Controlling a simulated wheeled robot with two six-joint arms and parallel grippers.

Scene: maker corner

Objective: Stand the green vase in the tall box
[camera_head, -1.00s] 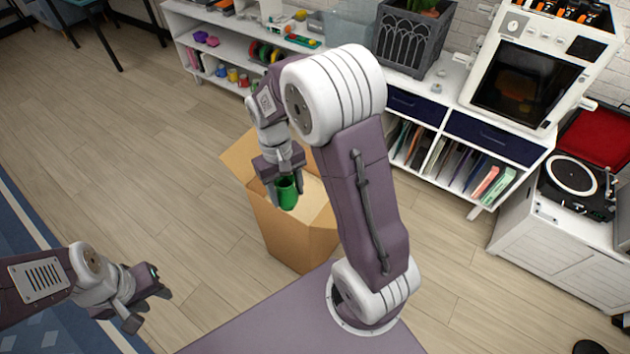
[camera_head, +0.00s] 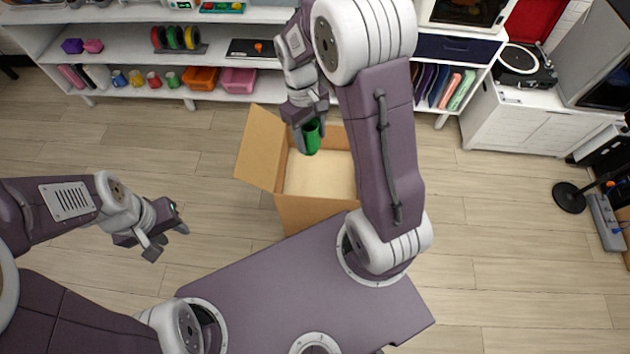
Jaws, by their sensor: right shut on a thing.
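The green vase (camera_head: 312,138) is held in my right gripper (camera_head: 307,130), whose fingers are shut around its sides. The tall box (camera_head: 262,150) is brown cardboard, open at the top with a flap spread out to the left. The vase shows over the back part of the box opening; its exact height above the box cannot be told. The pale inside of the box looks empty where it shows. My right arm hides the box's right side. My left gripper (camera_head: 168,243) is to the left of the box, away from it, with its fingers apart and nothing between them.
A white shelf (camera_head: 130,93) with cups, bins and spools stands along the back. A turntable (camera_head: 522,62) sits on a white cabinet at the right. A black lamp base (camera_head: 570,197) is on the floor at right. Wood floor is clear left of the box.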

